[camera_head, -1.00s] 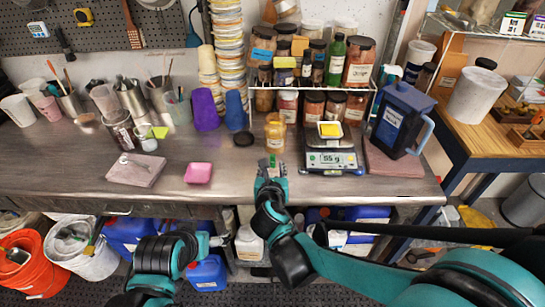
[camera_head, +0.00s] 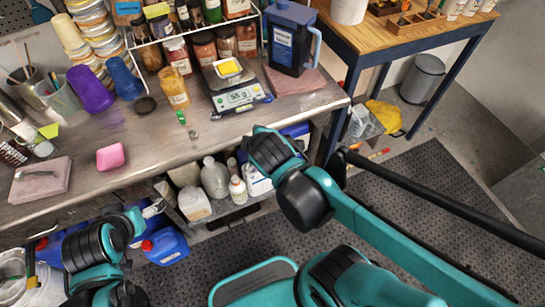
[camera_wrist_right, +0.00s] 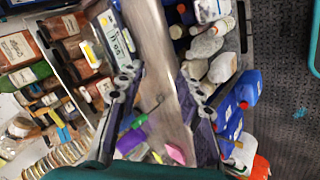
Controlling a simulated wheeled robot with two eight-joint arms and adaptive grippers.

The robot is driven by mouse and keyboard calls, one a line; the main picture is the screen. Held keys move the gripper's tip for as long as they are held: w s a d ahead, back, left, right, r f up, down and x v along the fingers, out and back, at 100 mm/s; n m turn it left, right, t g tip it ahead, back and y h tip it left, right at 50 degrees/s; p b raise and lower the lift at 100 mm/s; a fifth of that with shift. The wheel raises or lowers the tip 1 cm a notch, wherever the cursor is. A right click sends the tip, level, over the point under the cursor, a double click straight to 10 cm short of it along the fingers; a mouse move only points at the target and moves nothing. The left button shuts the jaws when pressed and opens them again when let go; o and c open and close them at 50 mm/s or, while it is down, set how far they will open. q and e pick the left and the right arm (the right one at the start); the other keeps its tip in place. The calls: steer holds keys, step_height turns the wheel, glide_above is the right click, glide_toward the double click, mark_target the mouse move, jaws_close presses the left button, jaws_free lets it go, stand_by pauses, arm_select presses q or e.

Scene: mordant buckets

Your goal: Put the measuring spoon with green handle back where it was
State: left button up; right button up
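The measuring spoon with green handle (camera_head: 181,117) lies on the counter (camera_head: 215,140) in front of a jar of yellow powder (camera_head: 174,88). Its far end looks small and metallic and is hard to make out. My right gripper (camera_wrist_right: 160,80) is open and empty in the right wrist view, its two fingers well apart with the counter visible between them. In the head view my right arm ends in front of the counter edge, to the right of the spoon and apart from it. My left gripper (camera_head: 148,212) hangs low before the counter; its fingers are unclear.
A black lid (camera_head: 145,105), purple cup (camera_head: 91,88) and pink dish (camera_head: 110,156) are to the left. A dark blue-lidded pitcher (camera_head: 289,38) stands at the right. Bare counter lies before the spoon.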

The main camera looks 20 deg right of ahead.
steer(key=s+d+m+g+y, duration=0.1)
steer(key=s+d+m, duration=0.1)
steer(key=s+m, duration=0.5)
steer(key=shift+f+m, duration=0.45)
steer(key=shift+m, duration=1.75)
